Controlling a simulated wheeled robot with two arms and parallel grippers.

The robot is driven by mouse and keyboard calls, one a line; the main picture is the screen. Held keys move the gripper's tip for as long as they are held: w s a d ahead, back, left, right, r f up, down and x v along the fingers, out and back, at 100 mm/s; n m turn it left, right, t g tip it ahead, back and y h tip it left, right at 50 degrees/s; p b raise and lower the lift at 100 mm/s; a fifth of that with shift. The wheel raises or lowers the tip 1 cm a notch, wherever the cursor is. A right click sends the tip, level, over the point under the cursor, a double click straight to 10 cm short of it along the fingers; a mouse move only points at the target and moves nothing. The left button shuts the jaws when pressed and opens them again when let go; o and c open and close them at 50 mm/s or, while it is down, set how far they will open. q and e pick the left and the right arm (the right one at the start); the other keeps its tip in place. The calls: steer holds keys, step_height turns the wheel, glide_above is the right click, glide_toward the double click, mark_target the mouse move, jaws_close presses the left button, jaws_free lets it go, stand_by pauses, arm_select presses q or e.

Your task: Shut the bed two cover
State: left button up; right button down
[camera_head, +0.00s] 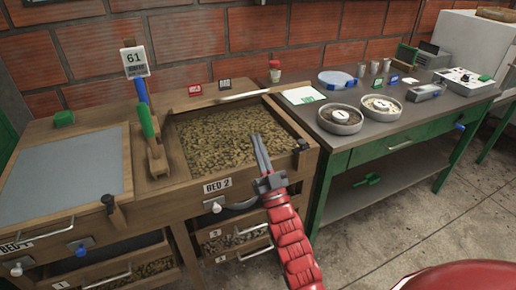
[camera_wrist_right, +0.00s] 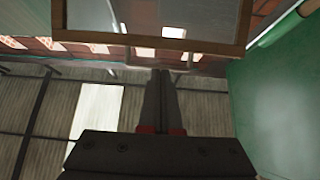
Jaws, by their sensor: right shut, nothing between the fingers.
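Bed two, labelled BED 2 (camera_head: 217,185), is a wooden box whose top is uncovered, with brownish grains (camera_head: 215,140) in plain view. No cover lies over it. A pale bar (camera_head: 245,95) runs along its back edge. In the right wrist view a wood-framed, greyish panel (camera_wrist_right: 150,48) crosses the top; I cannot tell for sure whether it is the bed two cover. My right gripper (camera_head: 256,138) is shut and empty, its dark fingers over the front right part of bed two. Its fingers also show in the wrist view (camera_wrist_right: 161,73), below the panel. My left gripper is out of view.
Bed one (camera_head: 60,180) at the left has a flat grey top. A green-framed table (camera_head: 385,125) with bowls and instruments stands close on the right.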

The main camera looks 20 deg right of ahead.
steer(key=s+f, duration=0.3)
steer(key=s, duration=0.5)
step_height(320, 180, up, 20)
steer(key=g+p, duration=0.8)
steer(key=p, duration=1.7)
glide_above(230, 99)
steer(key=d, duration=0.5)
steer(key=f, duration=0.2)
steer(key=s+f+p, duration=0.1)
steer(key=f, duration=0.1)
steer(key=shift+s+f+p, duration=0.2)
steer(key=shift+f+p, duration=0.05)
steer(key=shift+p, duration=0.05)
